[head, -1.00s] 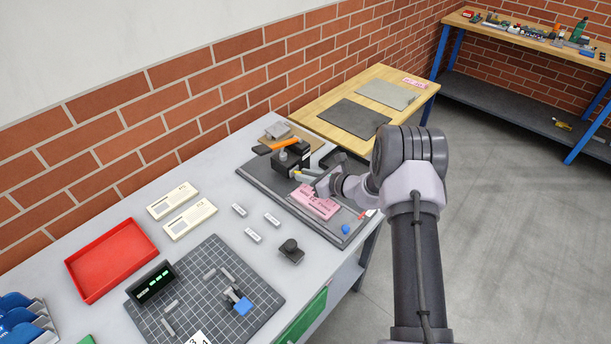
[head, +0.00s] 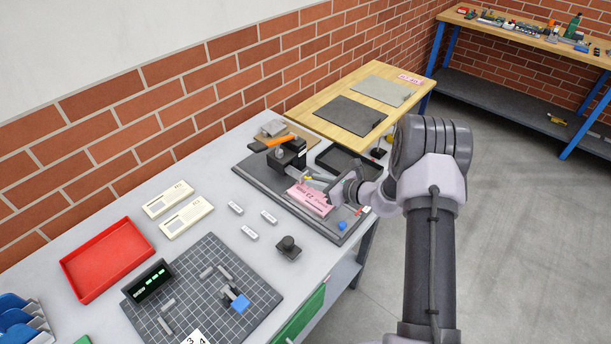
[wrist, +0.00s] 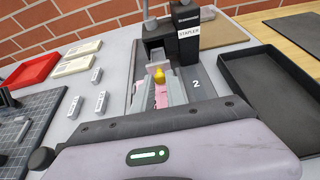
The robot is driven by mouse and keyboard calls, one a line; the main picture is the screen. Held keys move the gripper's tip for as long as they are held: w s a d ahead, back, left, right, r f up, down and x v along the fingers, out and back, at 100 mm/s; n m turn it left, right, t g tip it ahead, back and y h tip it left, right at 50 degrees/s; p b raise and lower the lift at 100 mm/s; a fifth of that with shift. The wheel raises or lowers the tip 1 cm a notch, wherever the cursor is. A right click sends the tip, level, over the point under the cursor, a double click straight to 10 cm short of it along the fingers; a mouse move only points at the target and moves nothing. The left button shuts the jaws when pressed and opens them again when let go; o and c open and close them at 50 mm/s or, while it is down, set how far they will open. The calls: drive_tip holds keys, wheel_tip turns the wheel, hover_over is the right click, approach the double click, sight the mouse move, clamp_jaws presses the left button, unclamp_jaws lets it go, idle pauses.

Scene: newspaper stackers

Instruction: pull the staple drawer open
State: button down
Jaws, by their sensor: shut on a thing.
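The black stapler (head: 290,155), with an orange lever, stands at the back of a dark board. In the wrist view the stapler (wrist: 184,32) carries a "STAPLER" label and faces me. The small yellow handle (wrist: 159,75) of the staple drawer is in front of it, between the tips of my gripper (wrist: 160,84). My gripper (head: 325,184) is shut on this handle, low over the board. The handle stands clear of the stapler's front; the drawer body is mostly hidden by my fingers.
A pink stack of papers (head: 310,199) lies under and beside my gripper. A black tray (wrist: 272,88) is to the right. A blue knob (head: 342,225) sits near the board's front edge. Small white blocks (head: 268,217) lie left of the board.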

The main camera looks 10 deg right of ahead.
drive_tip(key=shift+s+d, duration=0.25)
drive_tip(key=shift+s, duration=0.15)
drive_tip(key=c, duration=1.4)
unclamp_jaws()
drive_tip(key=shift+o, duration=0.2)
drive_tip(key=p+v, duration=0.2)
drive_tip(key=v, duration=1.5)
drive_tip(key=shift+s+d, duration=0.2)
